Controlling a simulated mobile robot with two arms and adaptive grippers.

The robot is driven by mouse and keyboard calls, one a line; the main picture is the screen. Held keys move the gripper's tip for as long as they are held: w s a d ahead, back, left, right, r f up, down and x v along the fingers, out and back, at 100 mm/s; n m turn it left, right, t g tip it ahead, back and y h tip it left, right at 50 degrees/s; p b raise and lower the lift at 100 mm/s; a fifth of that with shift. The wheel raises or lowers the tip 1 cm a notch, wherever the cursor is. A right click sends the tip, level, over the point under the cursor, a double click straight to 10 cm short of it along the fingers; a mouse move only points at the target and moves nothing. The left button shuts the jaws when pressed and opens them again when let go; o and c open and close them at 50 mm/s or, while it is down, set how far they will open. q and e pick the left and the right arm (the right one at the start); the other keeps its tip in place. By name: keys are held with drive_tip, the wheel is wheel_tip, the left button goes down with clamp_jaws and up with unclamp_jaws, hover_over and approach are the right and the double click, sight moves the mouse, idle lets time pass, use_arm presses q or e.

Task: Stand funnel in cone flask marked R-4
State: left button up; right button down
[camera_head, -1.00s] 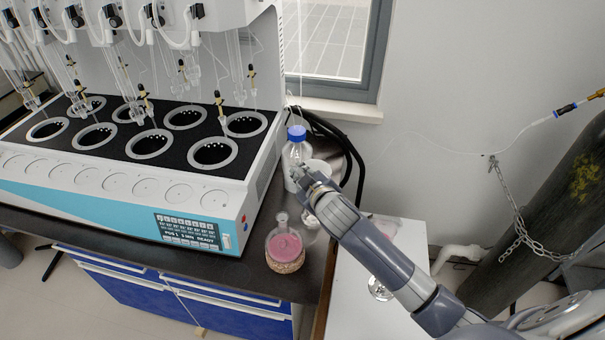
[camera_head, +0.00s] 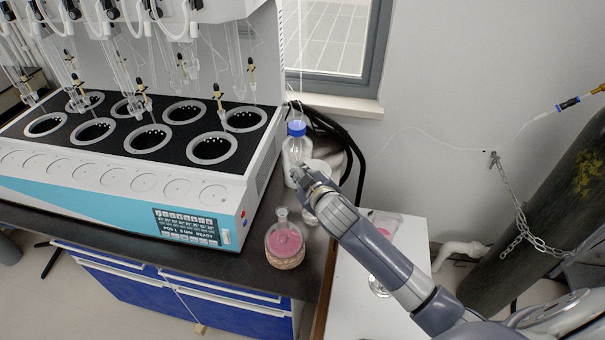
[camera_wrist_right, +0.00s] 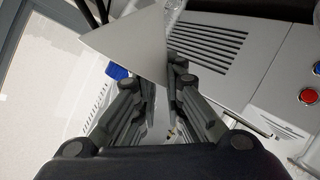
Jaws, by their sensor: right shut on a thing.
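My right gripper (camera_head: 305,175) is shut on a pale grey funnel (camera_wrist_right: 128,42), whose cone shows as a triangle between and beyond the fingers in the wrist view. In the head view, a pale rounded shape (camera_head: 319,167) behind the gripper may be the funnel. The gripper is above the right end of the dark bench, beside a clear bottle with a blue cap (camera_head: 297,128). Clear glass (camera_head: 309,217) shows below the gripper, mostly hidden by it. A vessel with pink contents (camera_head: 387,224) is partly hidden behind my right arm. No R-4 mark is readable. My left gripper is out of view.
A round flask of pink liquid (camera_head: 284,240) sits on a cork ring at the bench's front. The large distiller (camera_head: 150,185) fills the left. Black hoses (camera_head: 345,145) run behind the bottle. A white table (camera_head: 350,310) and a dark chained cylinder (camera_head: 545,200) stand right.

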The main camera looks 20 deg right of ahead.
drive_tip(key=shift+f+b, duration=0.55)
drive_tip(key=shift+f, duration=0.35)
drive_tip(key=c, duration=1.6)
unclamp_jaws()
drive_tip(key=shift+s, duration=0.15)
drive_tip(key=v, duration=1.1)
drive_tip(key=shift+s+r, duration=0.2)
drive_tip(key=shift+s, duration=0.15)
drive_tip(key=shift+f, duration=0.1)
